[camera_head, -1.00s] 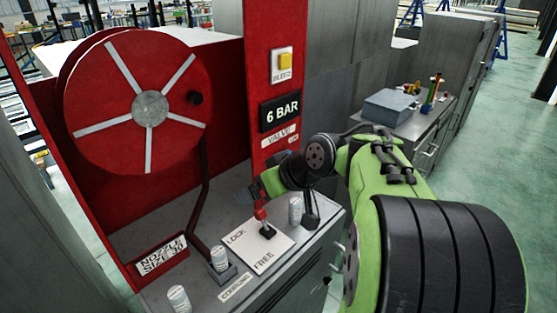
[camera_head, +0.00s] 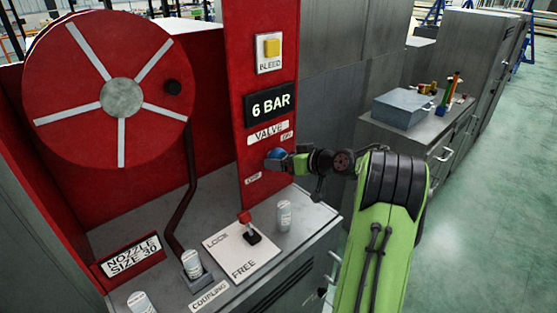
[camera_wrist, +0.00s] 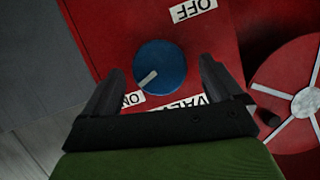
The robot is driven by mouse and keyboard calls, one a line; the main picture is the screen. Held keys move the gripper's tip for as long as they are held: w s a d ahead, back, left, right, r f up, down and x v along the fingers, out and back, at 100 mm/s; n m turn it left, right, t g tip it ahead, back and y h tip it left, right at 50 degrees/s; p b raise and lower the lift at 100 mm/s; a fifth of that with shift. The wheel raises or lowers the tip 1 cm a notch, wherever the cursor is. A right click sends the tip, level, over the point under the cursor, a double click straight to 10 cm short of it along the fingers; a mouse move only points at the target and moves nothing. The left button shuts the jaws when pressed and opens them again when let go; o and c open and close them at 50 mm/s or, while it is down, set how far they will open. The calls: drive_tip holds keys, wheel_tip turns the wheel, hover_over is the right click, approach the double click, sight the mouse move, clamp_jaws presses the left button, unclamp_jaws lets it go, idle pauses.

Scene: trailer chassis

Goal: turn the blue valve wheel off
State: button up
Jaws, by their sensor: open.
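The blue valve wheel (camera_head: 275,153) is on the red panel, under the VALVE label (camera_head: 268,133). In the wrist view the wheel (camera_wrist: 160,66) is a round blue knob with a white pointer mark directed toward the ON label (camera_wrist: 134,98). The OFF label (camera_wrist: 193,9) is on the opposite side. My gripper (camera_head: 284,162) is at the wheel and partly hides it in the head view. In the wrist view my gripper (camera_wrist: 160,64) is open, one finger on each side of the wheel. I cannot tell whether the fingers touch it.
A red hose reel (camera_head: 122,97) is at the left. Below the panel, a grey counter (camera_head: 180,290) carries a red-knobbed lever (camera_head: 248,228) and white cylinders (camera_head: 284,216). The 6 BAR display (camera_head: 271,106) and yellow BLEED button (camera_head: 271,47) are above the wheel.

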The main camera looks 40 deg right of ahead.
drive_tip(key=shift+x, duration=1.45)
drive_tip(key=c, duration=1)
